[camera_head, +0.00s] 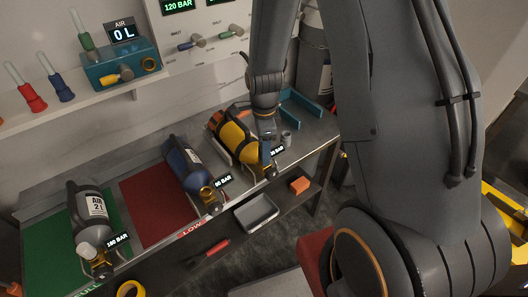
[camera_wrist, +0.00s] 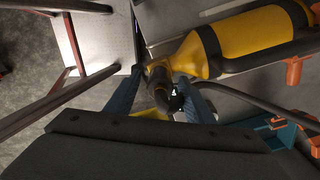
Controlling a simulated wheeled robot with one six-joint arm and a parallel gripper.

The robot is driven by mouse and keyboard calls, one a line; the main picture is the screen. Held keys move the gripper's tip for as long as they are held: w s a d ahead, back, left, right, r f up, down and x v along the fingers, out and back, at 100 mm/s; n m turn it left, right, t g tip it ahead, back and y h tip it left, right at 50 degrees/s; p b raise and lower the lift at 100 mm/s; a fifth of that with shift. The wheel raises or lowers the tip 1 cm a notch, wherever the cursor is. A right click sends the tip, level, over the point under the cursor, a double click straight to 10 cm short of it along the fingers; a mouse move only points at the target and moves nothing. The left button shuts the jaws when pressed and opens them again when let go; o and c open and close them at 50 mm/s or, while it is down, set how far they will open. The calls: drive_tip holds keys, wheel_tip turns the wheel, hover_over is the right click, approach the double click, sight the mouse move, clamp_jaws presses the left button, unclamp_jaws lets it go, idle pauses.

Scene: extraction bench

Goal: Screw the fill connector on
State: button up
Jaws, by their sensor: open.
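The yellow cylinder (camera_head: 236,139) lies in a cradle on the bench, its brass valve (camera_head: 269,171) toward the front edge. In the wrist view the yellow cylinder (camera_wrist: 252,38) comes in from the upper right, with its valve (camera_wrist: 158,73) near the middle. A dark round fitting, apparently the fill connector (camera_wrist: 173,100), sits against the valve; a black hose runs off to the right. I cannot tell whether it is threaded on. My gripper (camera_wrist: 160,76) is open, its two blue-grey fingers on either side of the valve and fitting. In the head view my gripper (camera_head: 266,150) partly hides this spot.
A blue cylinder (camera_head: 186,163) and a grey cylinder (camera_head: 90,212) lie further left on the bench. A small metal cup (camera_head: 286,138) stands close right of my gripper. A grey tray (camera_head: 256,213) and an orange block (camera_head: 299,186) are on the lower shelf.

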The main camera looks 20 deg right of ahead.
drive_tip(key=n, duration=0.6)
drive_tip(key=shift+p, duration=0.3)
drive_tip(key=n, duration=1.7)
